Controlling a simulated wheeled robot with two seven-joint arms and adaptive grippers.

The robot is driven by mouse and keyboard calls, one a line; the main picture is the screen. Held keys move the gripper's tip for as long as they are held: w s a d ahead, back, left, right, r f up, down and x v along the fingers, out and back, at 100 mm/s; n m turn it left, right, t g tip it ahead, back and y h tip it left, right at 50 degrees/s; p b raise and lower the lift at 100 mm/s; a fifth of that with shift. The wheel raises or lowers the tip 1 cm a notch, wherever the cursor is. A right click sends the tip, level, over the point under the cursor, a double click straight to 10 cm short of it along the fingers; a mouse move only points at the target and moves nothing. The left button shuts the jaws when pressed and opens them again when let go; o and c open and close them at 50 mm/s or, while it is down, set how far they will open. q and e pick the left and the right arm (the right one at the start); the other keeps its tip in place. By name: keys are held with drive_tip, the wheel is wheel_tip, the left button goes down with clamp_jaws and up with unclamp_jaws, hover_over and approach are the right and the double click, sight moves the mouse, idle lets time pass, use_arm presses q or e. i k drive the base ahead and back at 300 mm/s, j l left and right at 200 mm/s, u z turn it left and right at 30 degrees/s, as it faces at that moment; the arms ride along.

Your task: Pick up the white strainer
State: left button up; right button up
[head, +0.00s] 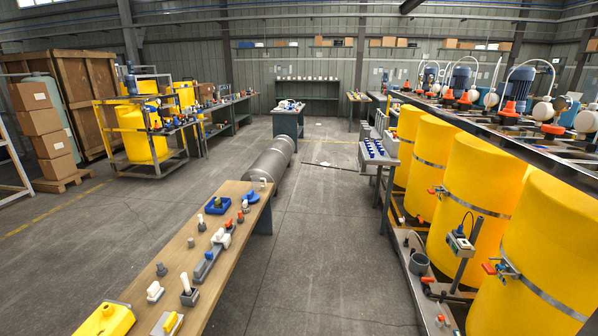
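Several small fittings lie on the long wooden bench (182,246) at the lower left in the head view. Among them is a white fitting (221,238) with red parts close to it, near the middle of the bench. A smaller white piece (154,291) lies nearer to me, next to a grey fitting with a white upright stem (187,285). The parts are too small for me to tell which one is the white strainer. Neither of my grippers is in view.
A blue tray (217,205) sits on the bench's far part, and a yellow block (106,320) at its near end. A grey cylinder (271,160) lies on the floor beyond. Yellow tanks (471,200) line the right. The concrete floor (310,240) between is clear.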

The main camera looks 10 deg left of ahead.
sight(245, 206)
drive_tip(key=i+l+u, duration=0.3)
drive_tip(key=i+u, duration=0.15)
drive_tip(key=i, duration=0.15)
drive_tip(key=i+l+u, duration=0.5)
drive_tip(key=i+l, duration=0.35)
